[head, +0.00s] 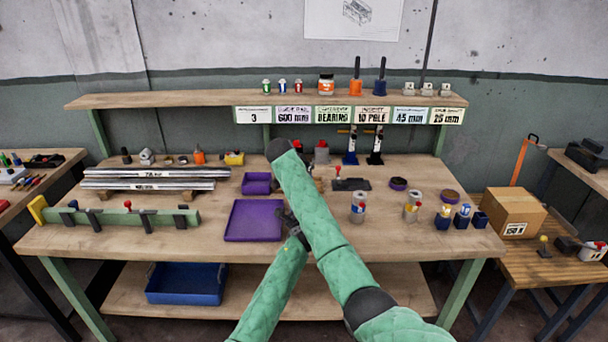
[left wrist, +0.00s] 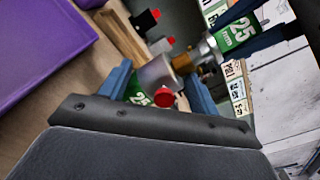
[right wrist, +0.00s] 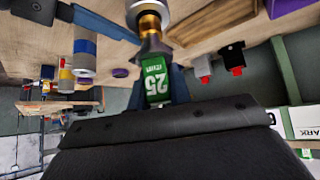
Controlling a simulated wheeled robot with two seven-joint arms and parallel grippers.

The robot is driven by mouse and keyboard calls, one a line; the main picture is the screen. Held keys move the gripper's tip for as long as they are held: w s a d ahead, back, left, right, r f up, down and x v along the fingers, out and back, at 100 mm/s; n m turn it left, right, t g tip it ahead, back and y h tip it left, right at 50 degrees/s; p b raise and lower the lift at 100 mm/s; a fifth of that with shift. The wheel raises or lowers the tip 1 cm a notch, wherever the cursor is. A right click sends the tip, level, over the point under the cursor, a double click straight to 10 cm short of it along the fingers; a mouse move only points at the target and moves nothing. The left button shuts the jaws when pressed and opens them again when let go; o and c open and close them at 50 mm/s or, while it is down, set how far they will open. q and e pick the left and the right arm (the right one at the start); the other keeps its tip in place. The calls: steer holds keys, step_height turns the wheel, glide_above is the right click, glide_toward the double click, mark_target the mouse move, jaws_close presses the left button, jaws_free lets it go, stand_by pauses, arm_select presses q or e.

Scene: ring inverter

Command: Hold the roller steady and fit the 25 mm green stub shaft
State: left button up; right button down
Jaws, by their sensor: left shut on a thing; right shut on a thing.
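My left gripper (left wrist: 160,88) is shut on the roller (left wrist: 157,72), a short grey cylinder with a green "25" label and a red round part. My right gripper (right wrist: 158,88) is shut on the green stub shaft (right wrist: 157,82), labelled 25; it also shows in the left wrist view (left wrist: 238,34). The shaft's brass-coloured end (left wrist: 181,63) lines up with the roller's end and seems to meet it. I cannot tell how far it is inside. In the head view my left gripper (head: 288,220) is partly visible; the right gripper, roller and shaft are hidden by my arms.
A purple tray (head: 232,237) lies left of my arms, with a smaller purple tray (head: 257,175) behind. A green rail fixture (head: 120,217) and long metal tubes (head: 155,173) fill the left side. Grey cylinders (head: 358,205) and blue holders (head: 462,222) stand at the right.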

steer(key=shift+d+f, duration=0.1)
steer(key=shift+f, duration=1.55)
steer(key=shift+r, duration=0.2)
steer(key=shift+r, duration=1.5)
steer(key=shift+f, duration=1.6)
stand_by(1.1)
steer(key=c, duration=1.2)
jaws_free()
steer(key=shift+f, duration=0.1)
steer(key=v, duration=1.2)
steer(key=shift+s, duration=0.1)
